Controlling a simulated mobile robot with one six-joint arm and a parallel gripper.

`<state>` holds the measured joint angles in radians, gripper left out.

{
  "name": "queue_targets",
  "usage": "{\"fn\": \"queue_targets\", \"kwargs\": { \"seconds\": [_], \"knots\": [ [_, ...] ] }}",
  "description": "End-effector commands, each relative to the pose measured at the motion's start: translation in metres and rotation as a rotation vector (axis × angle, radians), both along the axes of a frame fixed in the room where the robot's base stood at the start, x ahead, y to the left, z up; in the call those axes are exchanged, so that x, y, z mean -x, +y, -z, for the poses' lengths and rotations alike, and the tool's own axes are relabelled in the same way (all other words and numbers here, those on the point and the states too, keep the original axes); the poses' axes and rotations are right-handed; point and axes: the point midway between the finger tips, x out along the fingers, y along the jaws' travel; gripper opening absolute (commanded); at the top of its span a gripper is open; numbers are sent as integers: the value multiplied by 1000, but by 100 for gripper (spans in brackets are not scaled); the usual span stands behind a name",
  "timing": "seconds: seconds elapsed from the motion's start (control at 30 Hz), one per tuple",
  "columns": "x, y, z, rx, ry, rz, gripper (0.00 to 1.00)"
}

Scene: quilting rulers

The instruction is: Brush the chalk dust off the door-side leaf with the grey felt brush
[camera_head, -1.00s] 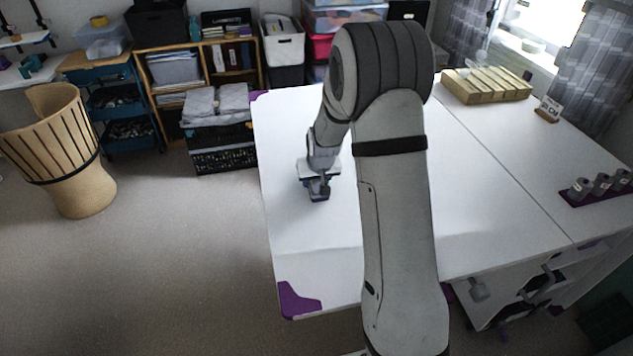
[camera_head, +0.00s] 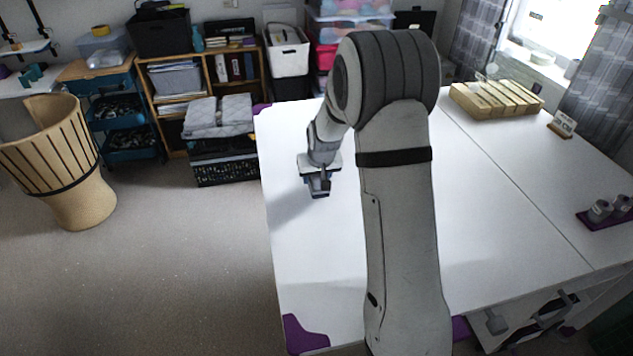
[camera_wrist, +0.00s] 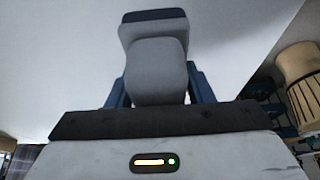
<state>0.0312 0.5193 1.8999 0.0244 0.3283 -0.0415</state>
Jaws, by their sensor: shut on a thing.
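My gripper (camera_head: 318,188) is over the left part of the white table (camera_head: 305,260), near its left edge. In the wrist view my gripper (camera_wrist: 150,90) has its blue fingers on either side of a rounded grey handle. This is the grey felt brush (camera_wrist: 157,60), which has a wider grey block edged in dark blue at its far end. In the head view the brush is small and mostly hidden by the gripper. Whether it touches the table is unclear. No chalk dust can be made out on the white surface. My arm hides the table's middle.
A slotted wooden rack (camera_head: 497,100), a small sign (camera_head: 562,125) and a purple tray (camera_head: 610,218) with grey cylinders stand on the right part, beyond a seam. A black crate (camera_head: 225,162) and a wooden drum-shaped basket (camera_head: 60,165) stand left. The left tabletop is clear.

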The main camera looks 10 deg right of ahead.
Motion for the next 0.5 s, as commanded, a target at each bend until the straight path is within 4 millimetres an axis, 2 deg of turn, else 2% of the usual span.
{"fn": "queue_targets", "kwargs": {
  "seconds": [0.5],
  "knots": [
    [0,0,-49,0,1,0,20]
  ]
}}
